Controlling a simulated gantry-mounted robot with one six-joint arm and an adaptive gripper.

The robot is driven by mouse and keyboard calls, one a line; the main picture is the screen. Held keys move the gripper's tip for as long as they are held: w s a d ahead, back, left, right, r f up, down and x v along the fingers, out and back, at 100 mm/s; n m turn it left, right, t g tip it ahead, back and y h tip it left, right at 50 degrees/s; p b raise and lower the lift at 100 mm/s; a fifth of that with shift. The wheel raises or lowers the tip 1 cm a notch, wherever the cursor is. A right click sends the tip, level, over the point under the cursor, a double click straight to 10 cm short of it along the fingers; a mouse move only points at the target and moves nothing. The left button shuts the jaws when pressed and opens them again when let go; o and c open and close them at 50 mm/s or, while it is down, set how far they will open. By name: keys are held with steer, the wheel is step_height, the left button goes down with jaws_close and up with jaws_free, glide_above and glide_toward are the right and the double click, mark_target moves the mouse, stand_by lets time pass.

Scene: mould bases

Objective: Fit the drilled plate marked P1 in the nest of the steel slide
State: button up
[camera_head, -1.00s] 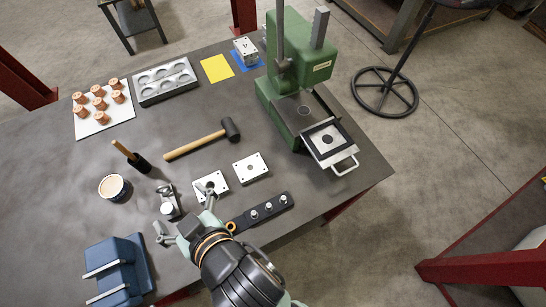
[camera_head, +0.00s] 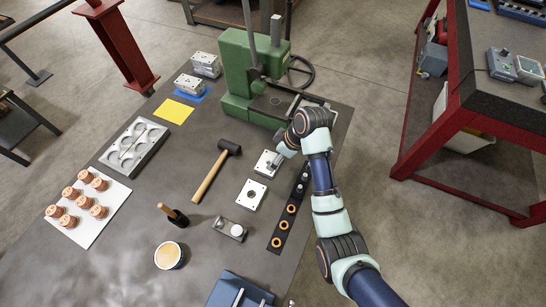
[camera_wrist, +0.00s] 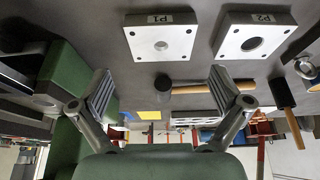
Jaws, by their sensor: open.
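The drilled plate marked P1 (camera_wrist: 160,42), pale with a small centre hole and corner holes, lies flat on the table. In the head view it is the plate (camera_head: 267,164) nearer the green press, partly covered by my gripper (camera_head: 281,153). In the wrist view my gripper (camera_wrist: 160,95) is open and empty, with its fingers apart on either side below P1 in the picture. The plate marked P2 (camera_wrist: 254,40), with a larger centre hole, lies beside it; it also shows in the head view (camera_head: 252,194). The steel slide (camera_head: 297,106) at the press is mostly hidden behind my arm.
The green press (camera_head: 240,75) stands behind the plates. A mallet (camera_head: 211,172) lies left of them. A dark strip with orange rings (camera_head: 284,223) lies to the right. A metal fixture (camera_head: 230,229), brush (camera_head: 174,216) and tub (camera_head: 168,256) stand nearer the front.

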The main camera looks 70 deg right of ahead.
mark_target(266, 162)
steer(key=b+x, duration=0.1)
steer(key=x, duration=0.6)
steer(key=shift+f, duration=0.1)
steer(key=shift+a, duration=0.1)
steer(key=shift+c, duration=0.3)
steer(key=c, duration=1.1)
steer(key=shift+r+p, duration=1)
steer(key=shift+r, duration=0.1)
